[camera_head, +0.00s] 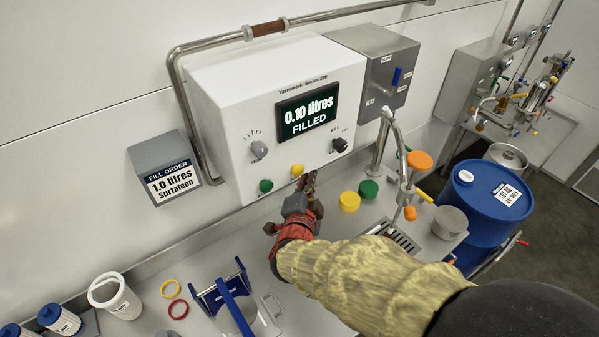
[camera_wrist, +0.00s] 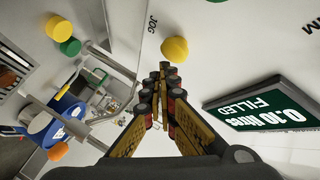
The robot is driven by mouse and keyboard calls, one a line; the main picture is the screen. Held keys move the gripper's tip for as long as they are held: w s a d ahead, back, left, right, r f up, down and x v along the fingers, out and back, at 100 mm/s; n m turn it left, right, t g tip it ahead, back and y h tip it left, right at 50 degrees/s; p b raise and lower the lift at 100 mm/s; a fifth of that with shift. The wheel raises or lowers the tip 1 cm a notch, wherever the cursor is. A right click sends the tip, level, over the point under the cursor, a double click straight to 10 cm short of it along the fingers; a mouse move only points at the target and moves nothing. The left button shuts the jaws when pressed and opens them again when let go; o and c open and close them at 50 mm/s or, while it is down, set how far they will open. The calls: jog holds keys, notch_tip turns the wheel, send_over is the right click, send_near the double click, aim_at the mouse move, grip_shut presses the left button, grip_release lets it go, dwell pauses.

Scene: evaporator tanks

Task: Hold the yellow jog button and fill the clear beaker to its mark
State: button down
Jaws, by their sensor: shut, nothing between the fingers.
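The yellow jog button (camera_head: 297,169) sits on the lower front of the white control box (camera_head: 225,95); the button also shows in the wrist view (camera_wrist: 174,49) beside the word JOG. My gripper (camera_head: 309,183) is shut and empty, with its fingertips (camera_wrist: 165,72) just short of the button or at its edge; I cannot tell if they touch. The display (camera_head: 307,111) reads 0.10 litres FILLED. I cannot make out the clear beaker or its mark; my sleeved arm covers part of the bench and drain grate (camera_head: 402,241).
A green button (camera_head: 266,186) is left of the yellow one. A steel spout (camera_head: 393,140) with orange knobs stands right. A sign (camera_head: 170,177) reads 1.0 litres Surtateen. A blue drum (camera_head: 475,215) stands far right.

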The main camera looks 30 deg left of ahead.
jog(key=shift+w+a, duration=0.1)
jog(key=shift+a, duration=0.05)
dwell(0.4)
jog(key=shift+w+a, duration=0.1)
jog(key=shift+a, duration=0.15)
jog(key=shift+w+a, duration=0.25)
jog(key=shift+a, duration=0.25)
dwell(0.9)
jog(key=shift+d, duration=0.1)
jog(key=shift+s+d+b, duration=0.45)
jog(key=shift+d, duration=0.35)
jog(key=shift+d, duration=0.1)
jog(key=s+d, duration=0.1)
jog(key=d, duration=0.1)
jog(key=s+d, duration=0.1)
jog(key=d, duration=0.1)
jog(key=shift+s+d+b, duration=0.1)
jog(key=shift+s+b, duration=0.05)
jog(key=shift+b, duration=0.25)
dwell(1.1)
